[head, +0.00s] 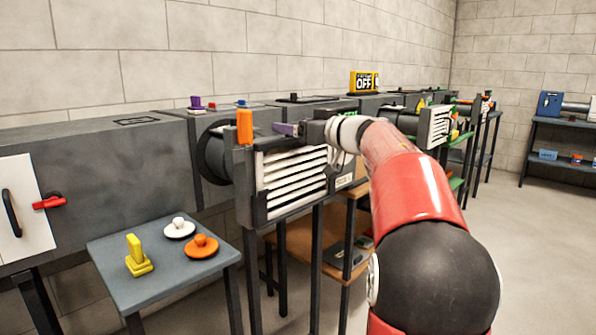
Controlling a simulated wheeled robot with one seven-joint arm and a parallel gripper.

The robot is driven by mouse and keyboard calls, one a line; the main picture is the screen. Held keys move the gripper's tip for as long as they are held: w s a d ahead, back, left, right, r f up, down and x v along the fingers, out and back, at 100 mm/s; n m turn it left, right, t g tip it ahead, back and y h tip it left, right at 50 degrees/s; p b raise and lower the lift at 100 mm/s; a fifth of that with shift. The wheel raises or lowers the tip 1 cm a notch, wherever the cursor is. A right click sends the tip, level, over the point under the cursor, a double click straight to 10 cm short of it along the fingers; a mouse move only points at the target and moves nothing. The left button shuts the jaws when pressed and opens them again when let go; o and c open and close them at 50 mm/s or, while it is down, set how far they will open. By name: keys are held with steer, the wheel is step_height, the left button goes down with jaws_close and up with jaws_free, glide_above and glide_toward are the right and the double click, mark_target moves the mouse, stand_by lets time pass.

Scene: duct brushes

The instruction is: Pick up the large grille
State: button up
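The large grille (292,182), with white horizontal slats, stands upright in a dark frame at the end of the grey duct. An orange upright piece (245,127) sits at the frame's top left corner, left of the gripper tip. My arm hides the space right of the grille.
A grey side table (165,285) at front left holds a yellow block piece (138,256), a white knob disc (179,228) and an orange knob disc (201,246). A smaller grille (437,126) stands farther back. A yellow OFF sign (363,82) is behind. Open floor lies right.

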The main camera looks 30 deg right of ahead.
steer(key=c, duration=0.9)
steer(key=shift+r, duration=0.2)
